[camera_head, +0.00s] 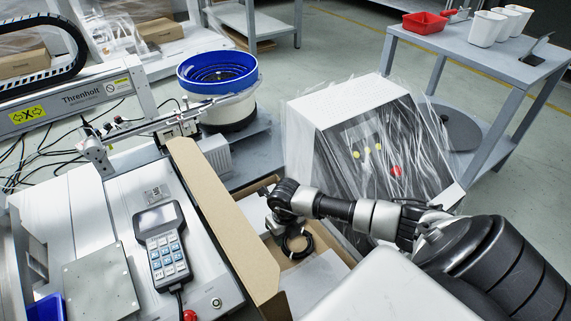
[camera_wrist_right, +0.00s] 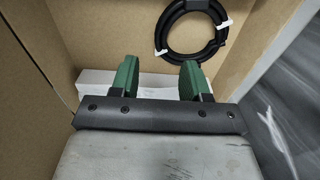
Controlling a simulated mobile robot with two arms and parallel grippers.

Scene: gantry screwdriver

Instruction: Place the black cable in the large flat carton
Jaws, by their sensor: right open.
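The black cable (camera_wrist_right: 165,42) is a coil with white ties. It lies on the brown floor inside the large flat carton (camera_wrist_right: 45,40), apart from my fingers. In the head view the cable (camera_head: 285,246) shows partly below my right gripper (camera_head: 283,224), within the open carton (camera_head: 222,222). In the right wrist view my right gripper (camera_wrist_right: 160,78) has its two green fingers spread, with nothing between them. It is over the carton, nearer the camera than the coil. My left gripper is not in view.
A white box (camera_wrist_right: 150,88) lies in the carton under my fingers. A wrapped white cabinet (camera_head: 330,110) stands behind my right arm. A keypad pendant (camera_head: 163,245) lies left of the carton. A blue-rimmed bowl (camera_head: 217,72) stands behind.

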